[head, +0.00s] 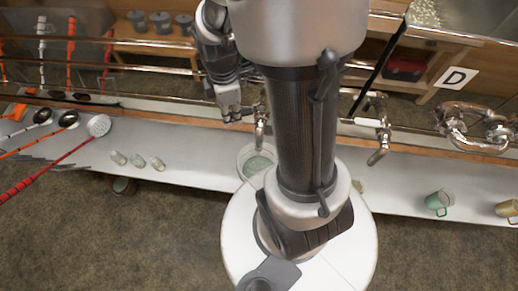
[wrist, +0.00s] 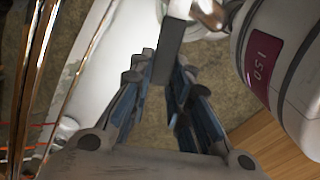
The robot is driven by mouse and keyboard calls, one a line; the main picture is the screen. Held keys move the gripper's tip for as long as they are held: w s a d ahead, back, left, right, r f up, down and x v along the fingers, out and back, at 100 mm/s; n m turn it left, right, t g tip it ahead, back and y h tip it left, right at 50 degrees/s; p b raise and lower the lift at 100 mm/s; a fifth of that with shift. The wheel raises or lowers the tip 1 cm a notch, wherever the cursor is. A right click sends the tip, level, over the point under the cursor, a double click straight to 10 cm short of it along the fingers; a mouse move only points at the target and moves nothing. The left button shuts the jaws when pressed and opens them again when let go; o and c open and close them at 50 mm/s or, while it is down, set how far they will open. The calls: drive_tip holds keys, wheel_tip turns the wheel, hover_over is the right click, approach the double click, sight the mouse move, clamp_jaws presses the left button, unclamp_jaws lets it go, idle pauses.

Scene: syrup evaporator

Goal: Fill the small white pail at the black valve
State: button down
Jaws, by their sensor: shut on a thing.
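A small white pail (head: 243,157) stands on the white shelf under a chrome spout (head: 260,130), left of my arm. Its inside looks pale green, and my arm hides part of its right side. I cannot tell whether liquid is running. My gripper (head: 232,117) is just left of the spout, above the pail. In the wrist view my gripper (wrist: 160,85) is shut on a flat grey bar (wrist: 169,55), apparently the valve's handle. The rest of the valve is mostly hidden behind my arm.
Several small glasses (head: 138,160) and long-handled ladles (head: 69,120) are at left on the white shelf (head: 200,178). Another chrome tap (head: 379,145) is right of my arm. A chrome fitting (head: 470,125) is near a "D" sign (head: 457,78). A green mug (head: 438,201) stands at right.

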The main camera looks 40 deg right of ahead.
drive_tip(key=w+m, duration=0.1)
drive_tip(key=d+m, duration=0.1)
drive_tip(key=shift+w+d+m, duration=0.15)
drive_tip(key=shift+w+m, duration=0.25)
drive_tip(key=shift+w+d+m, duration=0.5)
drive_tip(key=shift+d+m, duration=0.1)
drive_tip(key=shift+m, duration=0.5)
drive_tip(key=c, duration=1.3)
unclamp_jaws()
drive_tip(key=shift+r, duration=0.1)
